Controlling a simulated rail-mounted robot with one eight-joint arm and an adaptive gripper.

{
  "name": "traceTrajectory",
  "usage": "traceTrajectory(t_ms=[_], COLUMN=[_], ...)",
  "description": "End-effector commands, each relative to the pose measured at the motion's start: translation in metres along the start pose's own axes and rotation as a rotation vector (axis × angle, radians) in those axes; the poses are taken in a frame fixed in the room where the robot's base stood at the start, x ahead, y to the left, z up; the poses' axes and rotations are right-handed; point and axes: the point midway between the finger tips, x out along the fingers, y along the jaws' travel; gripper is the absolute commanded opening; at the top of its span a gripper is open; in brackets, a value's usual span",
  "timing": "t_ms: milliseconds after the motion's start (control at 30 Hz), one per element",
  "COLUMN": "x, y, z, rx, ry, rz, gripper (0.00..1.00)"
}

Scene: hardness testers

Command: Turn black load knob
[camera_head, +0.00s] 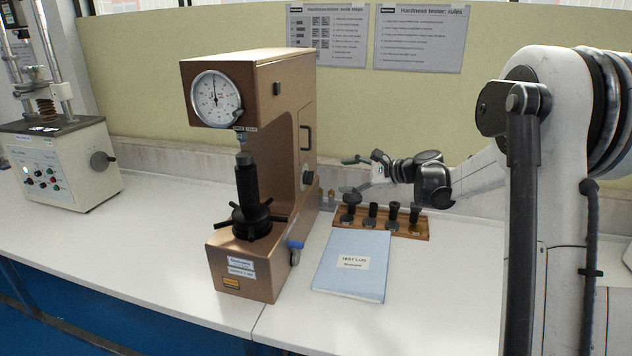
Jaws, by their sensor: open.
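The brown hardness tester (250,180) stands on the bench left of centre, with a round dial (215,98) on its front. A small dark round part (308,177) on its right side, low toward the back, looks like the load knob, but it is too small to be sure. My gripper (354,174) is right of the tester, a short way from that part and apart from it. It points left toward the tester's side, and its fingers look spread and empty. The lower finger is hard to separate from the dark pieces below.
A wooden tray (420,235) with several dark anvils stands below my gripper. A blue booklet (352,265) lies in front of it. A blue-handled lever (295,246) sticks out low on the tester. Another tester (62,165) stands far left. The bench between the testers is clear.

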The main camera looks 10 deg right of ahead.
Motion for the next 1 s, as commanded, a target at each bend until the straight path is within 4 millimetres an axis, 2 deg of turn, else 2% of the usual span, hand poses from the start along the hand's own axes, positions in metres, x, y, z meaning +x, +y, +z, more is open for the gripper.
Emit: traceTrajectory(t_ms=[33, 133, 367, 1000], x=[0.002, 0.004, 0.014, 0.122], y=[-0.001, -0.003, -0.004, -0.009], z=[-0.011, -0.021, -0.025, -0.021], rx=[0.022, 0.055, 0.073, 0.07], ry=[-0.011, -0.029, -0.041, -0.039], rz=[-0.013, -0.032, -0.042, -0.04], gripper=[0.57, 0.57, 0.57, 0.57])
